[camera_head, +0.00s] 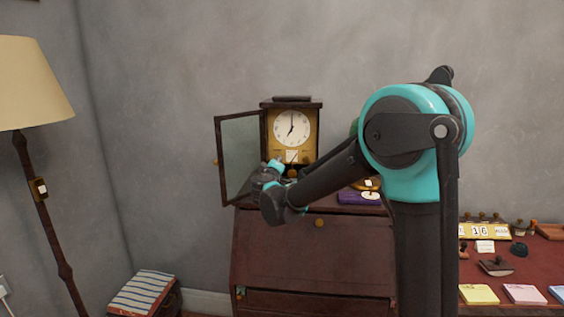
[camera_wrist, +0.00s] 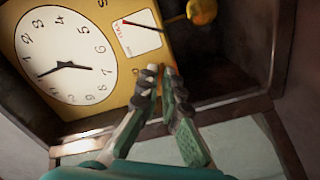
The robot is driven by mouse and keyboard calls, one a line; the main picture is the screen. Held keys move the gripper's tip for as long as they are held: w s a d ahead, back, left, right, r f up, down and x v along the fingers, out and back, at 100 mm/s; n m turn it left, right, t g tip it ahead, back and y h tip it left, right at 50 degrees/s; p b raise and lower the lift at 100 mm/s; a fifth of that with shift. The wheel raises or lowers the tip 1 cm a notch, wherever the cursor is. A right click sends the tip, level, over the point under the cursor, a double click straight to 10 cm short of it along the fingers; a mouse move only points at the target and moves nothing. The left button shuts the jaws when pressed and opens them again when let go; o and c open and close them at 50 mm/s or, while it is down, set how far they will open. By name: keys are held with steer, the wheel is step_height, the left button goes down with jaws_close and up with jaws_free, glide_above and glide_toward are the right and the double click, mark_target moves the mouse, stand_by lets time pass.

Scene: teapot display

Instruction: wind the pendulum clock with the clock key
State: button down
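The pendulum clock (camera_head: 291,128) stands on a dark wooden desk with its glazed door (camera_head: 240,158) swung open to the left. Its white dial shows about seven o'clock. In the wrist view the dial (camera_wrist: 65,55) is tilted on a gold plate, with a small white card (camera_wrist: 141,33) and a round gold piece (camera_wrist: 203,11), probably the pendulum bob, nearby. My gripper (camera_head: 279,166) is at the lower front of the clock. In the wrist view its fingertips (camera_wrist: 162,77) are close together before the gold plate. I cannot make out the clock key; anything thin between the tips is unclear.
The dark desk (camera_head: 290,250) bears the clock and a purple box (camera_head: 360,197) to its right. A floor lamp (camera_head: 40,185) stands at left. A red-topped table (camera_head: 485,270) with stamps and note pads is at right. The open door stands close to my gripper.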

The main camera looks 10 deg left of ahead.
steer(key=shift+r+m, duration=0.1)
steer(key=shift+m, duration=0.2)
steer(key=c, duration=1.7)
jaws_free()
steer(key=s, duration=1.2)
steer(key=shift+s+a, duration=0.1)
